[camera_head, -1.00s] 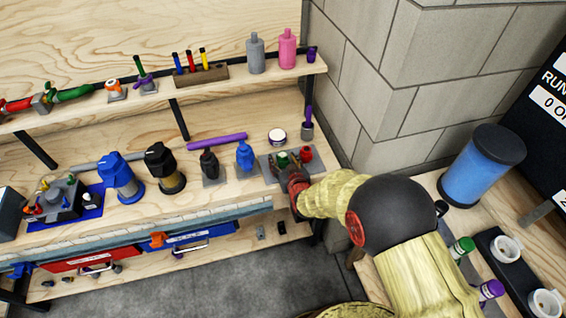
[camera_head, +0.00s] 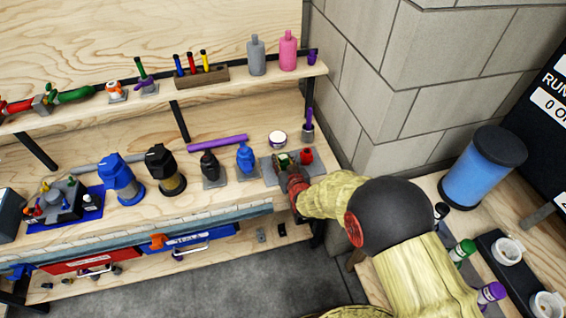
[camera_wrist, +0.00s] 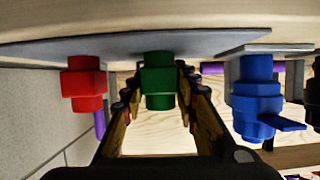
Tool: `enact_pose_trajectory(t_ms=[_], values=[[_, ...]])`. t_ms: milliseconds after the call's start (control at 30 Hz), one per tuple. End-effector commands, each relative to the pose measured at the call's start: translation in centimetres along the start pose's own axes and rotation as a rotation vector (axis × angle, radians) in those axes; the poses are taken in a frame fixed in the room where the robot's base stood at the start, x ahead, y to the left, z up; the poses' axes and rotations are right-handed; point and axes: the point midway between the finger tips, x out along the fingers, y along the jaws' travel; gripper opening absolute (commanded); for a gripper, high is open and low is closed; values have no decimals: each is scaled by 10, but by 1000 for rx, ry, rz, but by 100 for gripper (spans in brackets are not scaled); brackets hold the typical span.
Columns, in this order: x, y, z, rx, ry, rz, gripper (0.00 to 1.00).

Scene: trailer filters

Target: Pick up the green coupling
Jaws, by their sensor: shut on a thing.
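The green coupling (camera_wrist: 158,82) is a stepped cylinder at the centre of the wrist view, between the two fingers of my gripper (camera_wrist: 156,96). My gripper is shut on it. The coupling's base meets the grey plate (camera_wrist: 205,42), with no clear gap between them. In the head view the coupling (camera_head: 283,159) is a small green patch, mostly hidden by my gripper (camera_head: 287,165), on the right end of the workbench.
A red coupling (camera_head: 306,156) stands close by on the same plate. A blue fitting (camera_head: 245,158) stands to the left on its own plate; it also shows in the wrist view (camera_wrist: 254,98). A white round jar (camera_head: 277,139) is behind. The block wall (camera_head: 375,110) is close on the right.

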Motion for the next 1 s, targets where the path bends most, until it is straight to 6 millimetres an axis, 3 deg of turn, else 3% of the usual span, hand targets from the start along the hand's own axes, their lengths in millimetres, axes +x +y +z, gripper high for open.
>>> enact_pose_trajectory(t_ms=[167,467,733,1000], values=[[0,0,0,0,0,0,5],[-1,0,-3,0,1,0,4],[-12,0,-31,0,3,0,4],[-72,-23,-69,-1,4,-4,4]])
